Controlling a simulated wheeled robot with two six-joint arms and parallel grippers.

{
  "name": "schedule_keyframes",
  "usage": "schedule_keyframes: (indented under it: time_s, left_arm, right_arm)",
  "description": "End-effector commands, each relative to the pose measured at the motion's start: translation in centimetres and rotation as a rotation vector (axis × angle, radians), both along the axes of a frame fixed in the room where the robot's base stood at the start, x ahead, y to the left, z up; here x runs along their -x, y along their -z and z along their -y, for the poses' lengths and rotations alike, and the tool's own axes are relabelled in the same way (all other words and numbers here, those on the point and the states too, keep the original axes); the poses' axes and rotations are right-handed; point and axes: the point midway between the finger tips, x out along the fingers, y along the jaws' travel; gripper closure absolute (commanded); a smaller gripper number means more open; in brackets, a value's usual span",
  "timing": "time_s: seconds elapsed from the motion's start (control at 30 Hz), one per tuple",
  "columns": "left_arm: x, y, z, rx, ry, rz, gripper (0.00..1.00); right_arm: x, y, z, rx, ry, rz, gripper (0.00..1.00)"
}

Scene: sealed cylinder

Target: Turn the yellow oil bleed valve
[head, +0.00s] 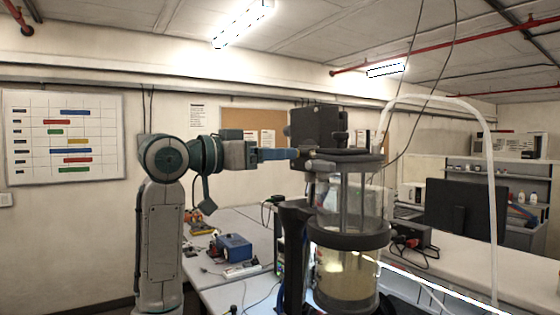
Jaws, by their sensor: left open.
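The sealed cylinder (352,205) stands upright right of centre. It is a clear vessel with dark rings, a dark block (318,125) on top and yellowish liquid (345,272) in its lower part. I cannot make out a yellow bleed valve; small pale fittings (320,166) show at the upper left of the cylinder, too small to tell apart. My left gripper (293,154) points right at the cylinder's upper left side, just below the dark block. It is open, seen side-on, and I cannot tell whether its tips touch a fitting. My right gripper is not in view.
A white hose (490,190) arches from the cylinder's top down to the right. A table at the left holds a blue box (234,247) and a power strip (242,270). A black monitor (467,207) stands at the right. Thin cables hang from the ceiling behind the cylinder.

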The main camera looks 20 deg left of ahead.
Motion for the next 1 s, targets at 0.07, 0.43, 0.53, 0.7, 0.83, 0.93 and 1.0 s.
schedule_keyframes:
  time_s: [0.07,0.43,0.53,0.7,0.83,0.93,1.0]
  left_arm:
    - [1.3,0.7,-1.2,-0.003,-0.006,0.004,0.29]
    - [6.0,0.3,-4.8,-0.001,-0.002,0.0,0.29]
    - [6.4,0.2,-5.0,-0.001,-0.001,-0.001,0.29]
    - [6.5,0.1,-5.1,-0.001,0.001,-0.001,0.29]
    - [6.5,0.1,-5.1,-0.001,0.001,-0.001,0.29]
    - [6.5,0.1,-5.1,-0.001,0.0,-0.001,0.29]
    - [6.5,0.1,-5.1,-0.001,0.0,-0.001,0.29]
  right_arm:
    - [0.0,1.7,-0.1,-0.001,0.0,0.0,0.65]
    - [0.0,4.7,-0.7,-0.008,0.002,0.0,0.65]
    - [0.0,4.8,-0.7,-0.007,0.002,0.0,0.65]
    - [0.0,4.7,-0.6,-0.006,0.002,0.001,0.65]
    - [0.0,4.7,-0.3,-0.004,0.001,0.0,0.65]
    - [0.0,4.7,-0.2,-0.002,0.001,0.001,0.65]
    - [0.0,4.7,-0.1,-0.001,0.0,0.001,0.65]
